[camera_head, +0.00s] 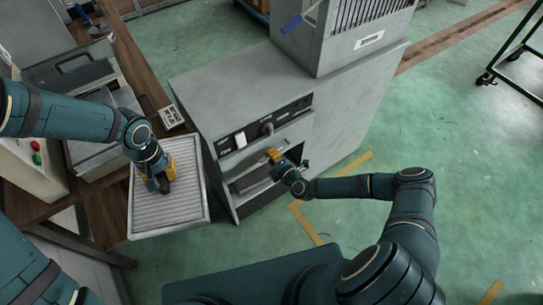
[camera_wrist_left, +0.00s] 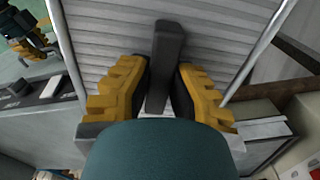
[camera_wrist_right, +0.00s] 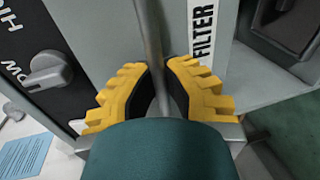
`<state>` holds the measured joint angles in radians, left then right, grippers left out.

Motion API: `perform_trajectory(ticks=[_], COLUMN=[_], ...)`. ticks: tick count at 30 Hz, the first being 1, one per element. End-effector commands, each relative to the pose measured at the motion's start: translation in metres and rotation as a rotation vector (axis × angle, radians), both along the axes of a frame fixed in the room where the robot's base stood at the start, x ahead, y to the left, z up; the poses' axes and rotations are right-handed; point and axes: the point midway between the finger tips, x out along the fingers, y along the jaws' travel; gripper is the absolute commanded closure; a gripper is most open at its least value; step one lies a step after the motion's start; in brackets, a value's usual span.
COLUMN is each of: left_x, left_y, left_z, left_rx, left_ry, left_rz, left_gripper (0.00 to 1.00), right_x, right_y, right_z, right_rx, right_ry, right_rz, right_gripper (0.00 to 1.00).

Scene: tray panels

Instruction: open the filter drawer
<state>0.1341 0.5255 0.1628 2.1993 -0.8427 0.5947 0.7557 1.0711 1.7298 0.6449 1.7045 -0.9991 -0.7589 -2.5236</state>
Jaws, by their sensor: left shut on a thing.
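The grey machine (camera_head: 235,90) has a front panel with a knob (camera_head: 266,128). The filter drawer front, labelled FILTER (camera_wrist_right: 203,30), fills much of the right wrist view. A grey bar handle (camera_wrist_right: 152,35) runs between the fingers of my right gripper (camera_wrist_right: 162,75), which is at the machine's front (camera_head: 274,157). Whether these fingers press on the bar is unclear. My left gripper (camera_wrist_left: 164,80) is shut on the dark handle (camera_wrist_left: 168,42) of a ribbed grey panel (camera_wrist_left: 110,30). In the head view that panel (camera_head: 180,215) lies beside the machine, under my left gripper (camera_head: 160,182).
A wooden bench (camera_head: 100,215) with grey equipment is on the left. A louvred grey box (camera_head: 325,55) stands on the machine. Yellow lines (camera_head: 305,225) mark the green floor. A wheeled frame (camera_head: 515,65) is at the far right.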

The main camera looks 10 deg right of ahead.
Motion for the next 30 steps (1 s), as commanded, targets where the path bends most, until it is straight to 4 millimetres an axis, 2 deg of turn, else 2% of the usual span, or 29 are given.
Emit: perform_trajectory(ticks=[8, 14, 17, 23, 30], left_x=[0.0, 0.0, 0.0, 0.0, 0.0], left_y=[0.0, 0.0, 0.0, 0.0, 0.0], left_z=[0.002, 0.011, 0.02, 0.037, 0.054], left_rx=[0.0, 0.0, 0.0, 0.0, 0.0], left_ry=[-0.001, -0.001, -0.001, -0.001, -0.001], left_rz=[0.0, 0.0, 0.0, 0.0, 0.0], left_gripper=[1.0, 1.0, 1.0, 1.0, 1.0], right_x=[-0.002, -0.018, -0.033, -0.077, -0.147], right_y=[-0.001, -0.006, -0.012, -0.028, -0.054], right_z=[0.001, 0.003, 0.004, 0.004, 0.003], right_rx=[-0.001, -0.005, -0.006, -0.003, 0.0], right_ry=[0.0, 0.0, 0.001, 0.002, 0.003], right_rz=[0.001, 0.004, 0.005, 0.003, -0.002], right_gripper=[1.0, 1.0, 1.0, 1.0, 1.0])
